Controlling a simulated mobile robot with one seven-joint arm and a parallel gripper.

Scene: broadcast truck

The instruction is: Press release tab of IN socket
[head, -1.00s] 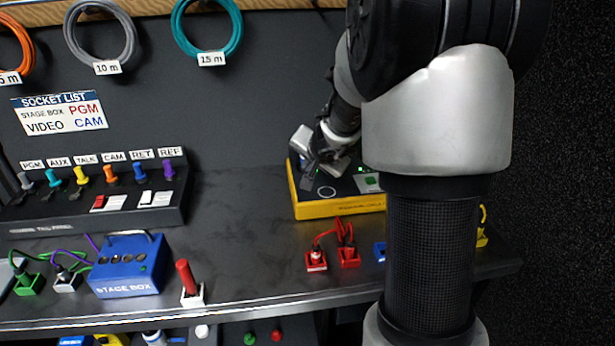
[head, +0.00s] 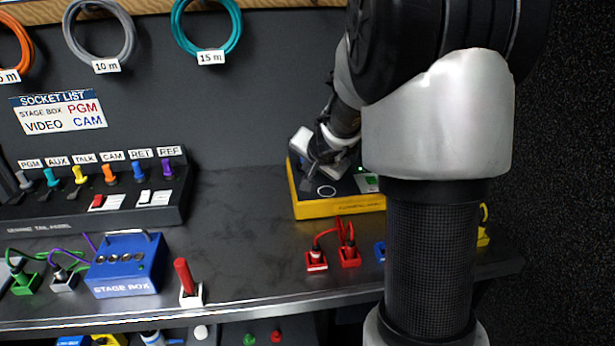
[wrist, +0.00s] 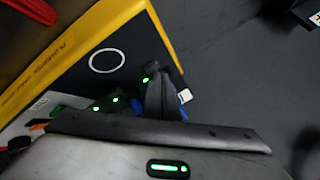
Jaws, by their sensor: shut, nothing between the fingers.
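A yellow-edged box with a dark top (head: 335,208) stands on the bench, partly behind my arm. Its top has a white ring and a green-lit part (head: 372,181). In the wrist view the box (wrist: 118,35) shows the ring (wrist: 107,60) and several small green lights. My gripper (head: 313,180) is low over the box's back left part, fingers shut and pointing down. In the wrist view the dark fingers (wrist: 163,98) are beside a green light, with a small white piece (wrist: 186,95) and some blue just past them. I cannot make out an IN label or a release tab; the gripper hides that part.
Red plugs with red cables (head: 333,258) sit in front of the box. A blue stage box (head: 128,266) and a red-handled white block (head: 188,285) are at left. A labelled switch panel (head: 95,200) stands behind them. The bench between is clear.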

